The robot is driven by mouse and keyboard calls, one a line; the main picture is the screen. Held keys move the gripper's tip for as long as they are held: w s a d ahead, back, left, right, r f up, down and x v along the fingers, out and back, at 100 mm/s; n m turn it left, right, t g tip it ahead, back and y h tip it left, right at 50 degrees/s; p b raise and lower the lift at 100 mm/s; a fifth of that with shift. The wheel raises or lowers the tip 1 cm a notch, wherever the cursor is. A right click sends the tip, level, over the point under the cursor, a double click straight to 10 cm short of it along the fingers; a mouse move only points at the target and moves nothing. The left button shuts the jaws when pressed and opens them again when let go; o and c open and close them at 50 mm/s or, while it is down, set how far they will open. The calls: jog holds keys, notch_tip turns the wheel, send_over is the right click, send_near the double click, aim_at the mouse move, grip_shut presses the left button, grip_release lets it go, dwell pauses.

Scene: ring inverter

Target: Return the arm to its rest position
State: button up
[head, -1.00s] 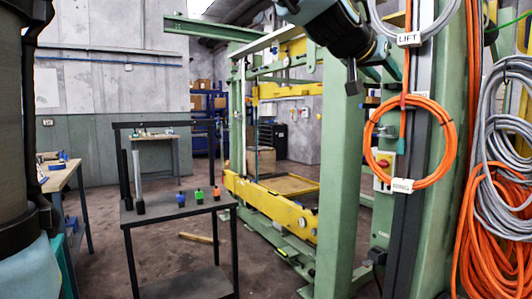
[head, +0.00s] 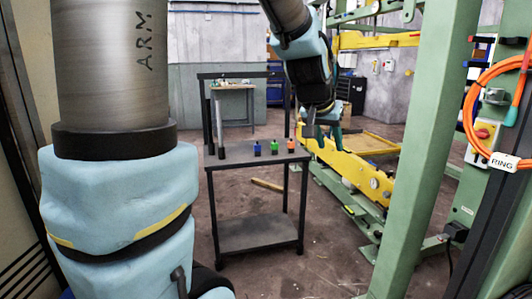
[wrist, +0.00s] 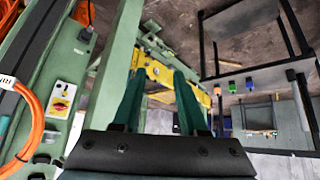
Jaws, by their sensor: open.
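My gripper (head: 322,126) hangs near the middle of the head view, in front of the yellow beam and just right of the dark cart. In the wrist view my gripper (wrist: 160,95) shows two green fingers standing apart with nothing between them. My arm comes down from the top of the head view and folds through its light blue joints. A large grey and light blue part of my arm fills the left of the head view.
A dark cart (head: 254,240) carries small blue (head: 257,149), green (head: 274,147) and orange (head: 291,145) pieces. A green post (head: 412,140) and a yellow beam (head: 355,172) stand right. An orange cable (head: 470,110) loops near a red switch (head: 482,133). Floor before the cart is clear.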

jog(key=s+a+f+n+g+y, duration=0.1)
jog(key=s+a+f, duration=0.2)
jog(key=a, duration=0.4)
jog(key=s+a+f+n+g+y+p, duration=0.1)
jog(key=s+a+f+n+g, duration=0.1)
jog(key=s+a+f, duration=0.2)
jog(key=s+a+f+n+g+y+p, duration=0.1)
jog(key=a+f, duration=0.4)
jog(key=a, duration=0.6)
jog(key=shift+s+n+y, duration=0.5)
jog(key=shift+s+n, duration=0.1)
jog(key=shift+s, duration=0.65)
jog(key=shift+f, duration=0.1)
